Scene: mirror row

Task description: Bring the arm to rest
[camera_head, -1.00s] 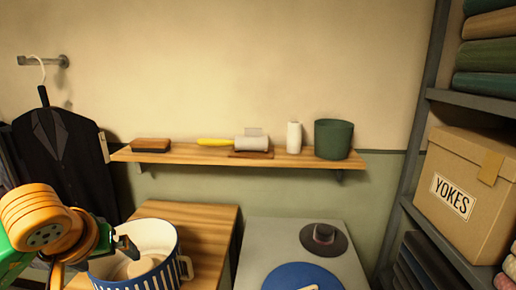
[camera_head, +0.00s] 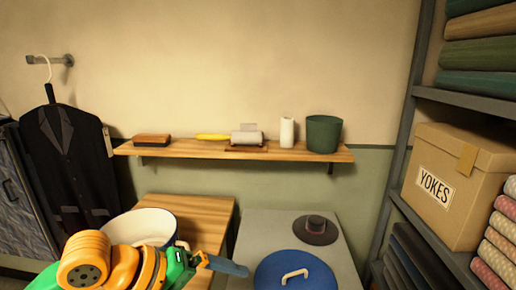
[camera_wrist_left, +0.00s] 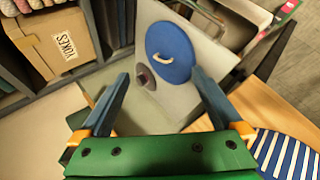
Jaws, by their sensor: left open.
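My left arm comes in at the lower left of the head view. Its gripper (camera_head: 228,266) points right, in front of the wooden table, with one dark finger clearly showing. In the left wrist view the two fingers of this gripper (camera_wrist_left: 160,76) stand wide apart with nothing between them. Beyond them are the grey table top and a blue round lid. My right gripper is not in view.
A white tub (camera_head: 150,222), partly hidden by my arm, stands on the wooden table (camera_head: 205,212). The blue lid (camera_head: 275,272) and a dark hat (camera_head: 316,230) lie on the grey table (camera_head: 262,228). A wall shelf (camera_head: 190,149) holds small items. A YOKES box (camera_head: 450,190) sits right.

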